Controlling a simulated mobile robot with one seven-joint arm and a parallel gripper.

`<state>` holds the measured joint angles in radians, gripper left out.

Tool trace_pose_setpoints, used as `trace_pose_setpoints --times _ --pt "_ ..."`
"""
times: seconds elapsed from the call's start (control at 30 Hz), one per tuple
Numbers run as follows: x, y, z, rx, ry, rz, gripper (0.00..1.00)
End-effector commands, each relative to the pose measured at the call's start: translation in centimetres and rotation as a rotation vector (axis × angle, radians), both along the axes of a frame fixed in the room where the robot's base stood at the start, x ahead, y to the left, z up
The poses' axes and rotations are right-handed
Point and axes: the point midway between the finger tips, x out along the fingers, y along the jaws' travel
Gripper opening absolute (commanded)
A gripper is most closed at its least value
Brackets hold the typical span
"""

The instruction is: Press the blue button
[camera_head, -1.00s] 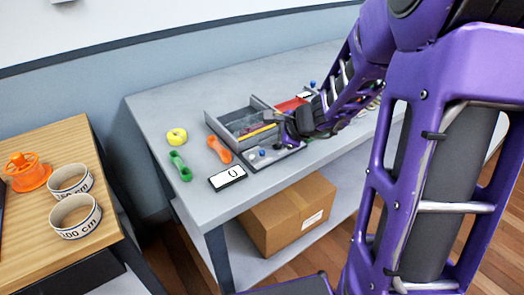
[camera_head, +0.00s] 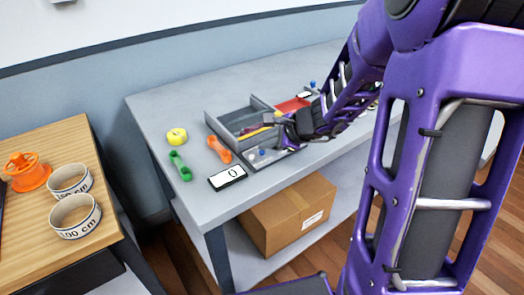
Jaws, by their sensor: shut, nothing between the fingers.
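A small blue button (camera_head: 262,152) sits on the dark grey panel (camera_head: 256,164) at the front edge of the grey table. My gripper (camera_head: 279,118) is above and behind the panel, to the upper right of the blue button and apart from it. It is shut and empty. The wrist hides the right part of the panel. Another blue knob-like thing (camera_head: 313,84) stands farther back on the table.
A grey open tray (camera_head: 222,130) and a red part (camera_head: 293,103) lie near my gripper. An orange piece (camera_head: 219,148), a green piece (camera_head: 180,166), a yellow ring (camera_head: 176,136) and a white display (camera_head: 227,177) lie left. A cardboard box (camera_head: 287,216) is below.

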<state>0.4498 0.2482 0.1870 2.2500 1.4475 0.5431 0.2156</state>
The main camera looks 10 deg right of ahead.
Motion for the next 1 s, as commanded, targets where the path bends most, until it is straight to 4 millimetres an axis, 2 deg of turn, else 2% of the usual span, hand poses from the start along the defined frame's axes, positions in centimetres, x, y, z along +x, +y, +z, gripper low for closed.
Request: trace_pose_setpoints --times 1.0 --pt "0.01 0.00 -0.80 0.000 0.000 0.000 0.00"
